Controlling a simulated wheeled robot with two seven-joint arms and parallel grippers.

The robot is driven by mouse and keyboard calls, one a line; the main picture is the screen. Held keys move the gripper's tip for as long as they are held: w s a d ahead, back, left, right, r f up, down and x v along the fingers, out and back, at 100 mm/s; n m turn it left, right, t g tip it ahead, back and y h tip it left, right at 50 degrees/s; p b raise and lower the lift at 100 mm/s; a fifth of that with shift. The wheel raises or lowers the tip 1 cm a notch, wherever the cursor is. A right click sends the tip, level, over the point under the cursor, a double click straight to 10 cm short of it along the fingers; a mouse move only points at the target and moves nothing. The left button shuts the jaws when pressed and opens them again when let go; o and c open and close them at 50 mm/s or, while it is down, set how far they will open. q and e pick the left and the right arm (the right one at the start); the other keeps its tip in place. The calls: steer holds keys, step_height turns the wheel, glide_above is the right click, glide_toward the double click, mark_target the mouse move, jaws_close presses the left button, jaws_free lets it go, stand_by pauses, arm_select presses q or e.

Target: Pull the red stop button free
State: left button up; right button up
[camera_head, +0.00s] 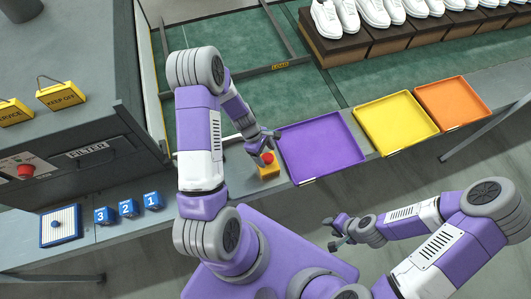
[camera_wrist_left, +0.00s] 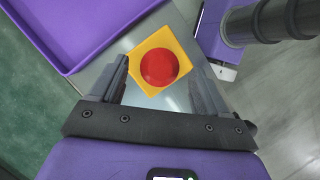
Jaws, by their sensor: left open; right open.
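The red stop button (camera_head: 267,158) is a round red cap on a small yellow box (camera_head: 269,173), at the bench's front edge left of the purple tray. In the left wrist view the red button (camera_wrist_left: 159,67) sits on the square yellow box (camera_wrist_left: 152,41), in line with the gap between the fingers. My left gripper (camera_head: 264,149) is open and close by the button; the fingers stand either side of it in the wrist view (camera_wrist_left: 158,72), with no clear contact. My right gripper (camera_head: 338,231) is open and empty over the floor in front of the bench.
Purple (camera_head: 320,147), yellow (camera_head: 396,122) and orange (camera_head: 453,102) trays line the bench to the right. Blue numbered blocks (camera_head: 128,209) and a striped pad (camera_head: 60,226) lie left. Another red button (camera_head: 26,170) is on the grey machine (camera_head: 70,130). White shoes (camera_head: 372,12) stand behind.

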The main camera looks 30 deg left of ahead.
arm_select(q)
steer(key=v, duration=0.7)
steer(key=shift+p, duration=0.35)
steer(key=shift+r, duration=0.1)
steer(key=s+d+f+m+b, duration=0.1)
steer(key=s+d+f+m, duration=0.4)
steer(key=d+m, duration=0.35)
steer(key=s+d+f+m+b, duration=0.1)
steer(key=s+d+f+m, duration=0.5)
steer(key=d+m, duration=0.25)
step_height(320, 180, down, 8)
steer(key=b, duration=0.7)
steer(key=shift+w+r+n, duration=0.15)
steer(key=shift+r+n, duration=0.05)
steer(key=shift+n, duration=0.2)
steer(key=shift+a, duration=0.1)
steer(key=shift+c, duration=0.4)
